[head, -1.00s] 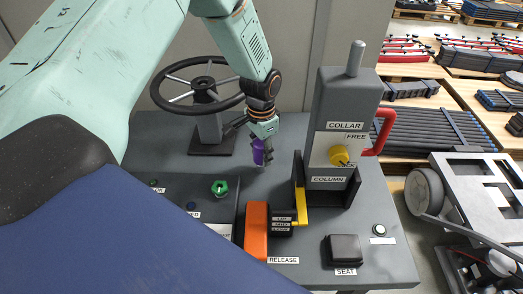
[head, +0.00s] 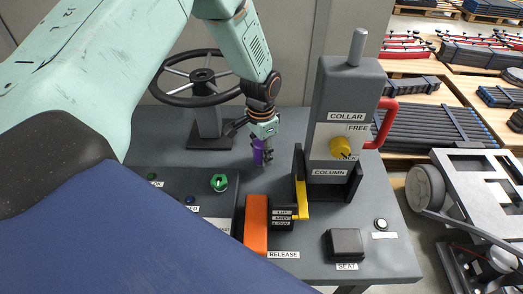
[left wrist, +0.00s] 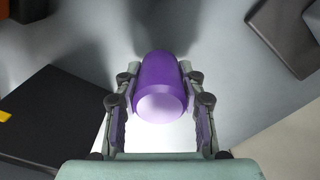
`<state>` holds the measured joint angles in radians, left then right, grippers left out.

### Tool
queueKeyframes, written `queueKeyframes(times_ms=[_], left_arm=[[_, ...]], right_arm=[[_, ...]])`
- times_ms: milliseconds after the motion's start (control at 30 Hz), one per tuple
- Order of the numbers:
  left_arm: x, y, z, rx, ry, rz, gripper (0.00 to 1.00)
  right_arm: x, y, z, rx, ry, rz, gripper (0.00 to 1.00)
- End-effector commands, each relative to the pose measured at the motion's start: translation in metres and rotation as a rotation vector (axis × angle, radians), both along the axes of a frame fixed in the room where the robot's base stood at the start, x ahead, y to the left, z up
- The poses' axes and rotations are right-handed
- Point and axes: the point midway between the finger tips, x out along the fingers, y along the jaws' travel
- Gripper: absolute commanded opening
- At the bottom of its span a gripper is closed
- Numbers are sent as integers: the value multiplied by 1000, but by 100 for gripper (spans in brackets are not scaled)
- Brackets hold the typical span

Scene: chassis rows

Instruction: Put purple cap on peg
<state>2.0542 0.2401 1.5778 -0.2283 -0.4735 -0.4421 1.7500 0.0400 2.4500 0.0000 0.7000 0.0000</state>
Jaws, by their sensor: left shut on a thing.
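My left gripper (head: 263,151) is shut on the purple cap (head: 257,152), low over the middle of the grey bench. In the left wrist view the cap (left wrist: 160,85) sits between both fingers, with its round pale end toward the camera. A grey metal peg (head: 358,46) stands upright on top of the dark column block, to the right of and higher than the gripper. Nothing sits on this peg. The gap between the cap and the bench is hard to judge. My right gripper is not in view.
A black handwheel (head: 203,80) stands behind the gripper. The column block (head: 346,95) has a yellow knob (head: 343,148) and red handle (head: 382,122). In front are an orange release lever (head: 257,222), a green knob (head: 219,182) and a black seat pad (head: 345,243).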

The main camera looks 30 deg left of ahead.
Motion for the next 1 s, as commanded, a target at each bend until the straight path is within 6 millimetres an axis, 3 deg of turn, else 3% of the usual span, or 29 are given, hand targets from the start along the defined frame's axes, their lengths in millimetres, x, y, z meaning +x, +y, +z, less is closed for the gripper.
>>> queueKeyframes(times_ms=[567,600,900,1000], left_arm=[[0,0,-16,0,0,0,13],[0,0,-16,0,0,0,41],[0,0,-15,0,0,0,66],[0,0,-15,0,0,0,66]], right_arm=[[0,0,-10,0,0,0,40],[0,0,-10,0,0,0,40],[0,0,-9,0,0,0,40],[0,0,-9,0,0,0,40]])
